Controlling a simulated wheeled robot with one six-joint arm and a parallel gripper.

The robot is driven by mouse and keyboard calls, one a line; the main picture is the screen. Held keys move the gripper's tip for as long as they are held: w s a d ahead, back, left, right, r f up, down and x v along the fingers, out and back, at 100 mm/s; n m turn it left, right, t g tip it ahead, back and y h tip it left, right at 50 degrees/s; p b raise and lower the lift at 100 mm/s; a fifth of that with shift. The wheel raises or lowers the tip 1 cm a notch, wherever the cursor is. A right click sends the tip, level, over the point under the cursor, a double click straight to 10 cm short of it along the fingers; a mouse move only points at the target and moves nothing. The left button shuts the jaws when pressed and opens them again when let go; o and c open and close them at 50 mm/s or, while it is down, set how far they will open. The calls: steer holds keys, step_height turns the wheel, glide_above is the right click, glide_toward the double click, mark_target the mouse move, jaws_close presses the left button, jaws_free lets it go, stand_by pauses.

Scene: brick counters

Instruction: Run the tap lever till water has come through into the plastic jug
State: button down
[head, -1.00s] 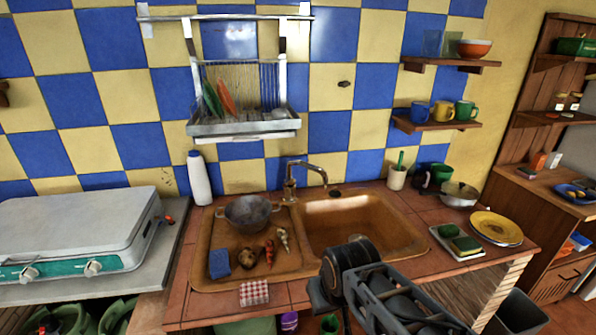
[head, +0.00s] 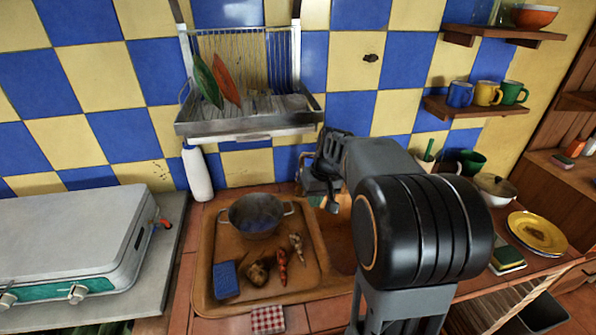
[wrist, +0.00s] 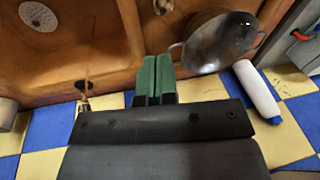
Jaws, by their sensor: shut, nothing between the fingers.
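My gripper (wrist: 155,62) shows in the wrist view with its two green fingers together and nothing between them. It hangs over the back rim of the brown sink (wrist: 110,50). The tap (wrist: 84,100) stands left of the fingers in the wrist view, apart from them, a thin metal shape at the sink's back edge. Its lever cannot be made out. In the head view my arm hides the tap and much of the right basin, and my gripper end is above the sink's back. No plastic jug can be identified, and no running water shows.
A metal pot (head: 255,218), also in the wrist view (wrist: 222,42), sits on the drainer near my fingers. A white bottle (head: 197,173) stands behind it, close by in the wrist view (wrist: 256,92). A dish rack (head: 245,128) hangs above. A blue sponge (head: 226,280) and vegetables lie in front.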

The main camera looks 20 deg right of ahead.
steer(key=w+d+r+n+t+y, duration=0.1)
steer(key=w+d+r+n+y, duration=0.1)
steer(key=w+d+r+n, duration=0.3)
steer(key=w+d+r+n+y, duration=0.2)
steer(key=w+r+n+y, duration=0.1)
steer(key=w+n, duration=0.45)
steer(key=x, duration=0.3)
steer(key=p+x, duration=0.1)
steer(key=x, duration=0.2)
steer(key=p+x, duration=0.1)
steer(key=x, duration=0.2)
steer(key=shift+w+a+f, duration=0.2)
steer(key=shift+w+f, duration=0.05)
steer(key=shift+w, duration=0.2)
step_height(320, 180, down, 2)
steer(key=shift+s+d+f+p, duration=0.1)
steer(key=shift+s+d+p, duration=0.1)
steer(key=shift+p, duration=0.25)
steer(key=shift+d+f+t, duration=0.1)
steer(key=shift+f+t, duration=0.2)
steer(key=shift+f, duration=0.5)
steer(key=shift+s+f, duration=0.1)
